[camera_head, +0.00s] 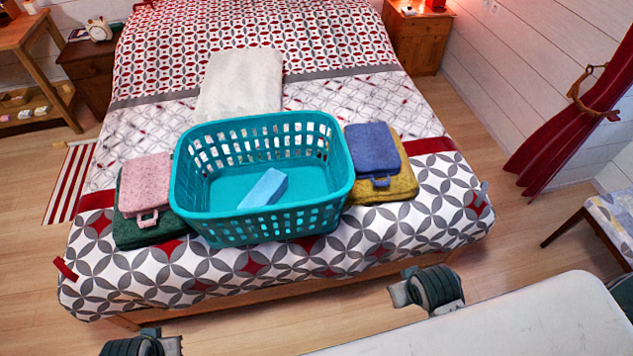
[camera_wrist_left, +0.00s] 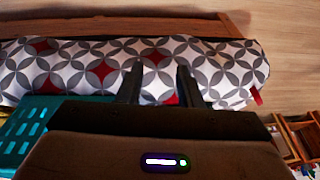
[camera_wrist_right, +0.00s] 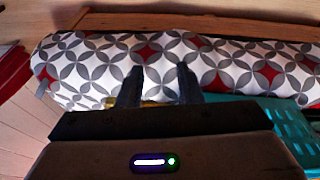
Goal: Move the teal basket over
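The teal basket (camera_head: 262,226) sits upright near the foot of the bed, with slotted walls and an open top. A light blue block (camera_head: 264,189) lies inside it. In the left wrist view part of the basket (camera_wrist_left: 30,125) shows at lower left; in the right wrist view part of it (camera_wrist_right: 262,118) shows at right. My left gripper (camera_wrist_left: 160,70) and my right gripper (camera_wrist_right: 160,70) each have two dark fingers apart with nothing between them. Both point toward the patterned bed cover, apart from the basket. The fingers do not show in the head view.
A pink folded cloth (camera_head: 145,182) on a dark green one (camera_head: 130,232) lies left of the basket. A blue cloth (camera_head: 372,150) on a mustard one (camera_head: 398,183) lies right of it. A white folded cloth (camera_head: 240,80) lies behind. The bed cover (camera_head: 440,215) is bare at front right.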

